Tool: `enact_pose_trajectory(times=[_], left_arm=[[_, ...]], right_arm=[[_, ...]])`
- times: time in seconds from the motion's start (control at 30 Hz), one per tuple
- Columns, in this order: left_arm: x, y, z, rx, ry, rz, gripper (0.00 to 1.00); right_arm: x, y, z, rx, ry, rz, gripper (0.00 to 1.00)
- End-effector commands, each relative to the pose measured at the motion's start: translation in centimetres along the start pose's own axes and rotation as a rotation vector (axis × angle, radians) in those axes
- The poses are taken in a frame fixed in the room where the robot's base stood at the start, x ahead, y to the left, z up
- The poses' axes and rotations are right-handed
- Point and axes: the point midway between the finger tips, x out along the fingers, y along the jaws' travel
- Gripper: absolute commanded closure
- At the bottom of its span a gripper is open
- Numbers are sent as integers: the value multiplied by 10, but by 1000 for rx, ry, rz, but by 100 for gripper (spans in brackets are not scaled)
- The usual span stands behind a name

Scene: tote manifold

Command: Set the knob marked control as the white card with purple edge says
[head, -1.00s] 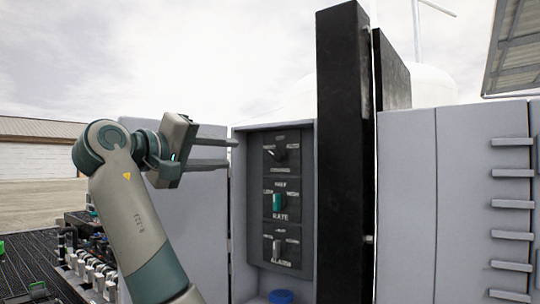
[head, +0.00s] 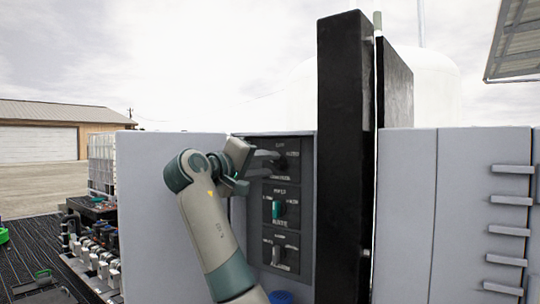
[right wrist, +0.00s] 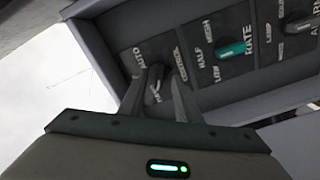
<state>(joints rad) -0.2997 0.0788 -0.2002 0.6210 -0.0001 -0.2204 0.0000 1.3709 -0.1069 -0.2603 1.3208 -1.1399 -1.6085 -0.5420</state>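The dark control knob (right wrist: 154,86) is the top one on a dark panel (head: 293,230) inside an open grey cabinet. In the right wrist view its label reads CONTROL, with AUTO at one side. The fingers of my right gripper (right wrist: 159,80) reach in on both sides of this knob and look open, with a gap at one side. In the head view my right gripper (head: 272,163) is at the top of the panel and covers much of the knob. My left gripper is not in view. The white card with purple edge is not in view.
Below are a teal RATE knob (head: 278,209) and a grey knob (head: 276,254). A blue round thing (head: 281,297) is at the cabinet bottom. A tall black door (head: 345,160) stands right of the panel. Grey handles (head: 507,201) stick out at far right.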

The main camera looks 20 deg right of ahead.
Motion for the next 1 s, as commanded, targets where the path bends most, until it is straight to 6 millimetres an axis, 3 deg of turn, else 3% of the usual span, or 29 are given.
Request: enact_pose_trajectory(times=[0.2, 0.53, 0.67, 1.0], left_arm=[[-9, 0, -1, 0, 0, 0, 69], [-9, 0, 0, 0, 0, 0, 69], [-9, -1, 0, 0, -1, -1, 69], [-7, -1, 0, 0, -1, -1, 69]], right_arm=[[15, 1, 0, 1, 0, 1, 70], [16, 0, 0, 1, 1, 0, 70], [16, 0, 0, 1, 0, 1, 100], [16, -1, 1, 13, 0, 0, 100]])
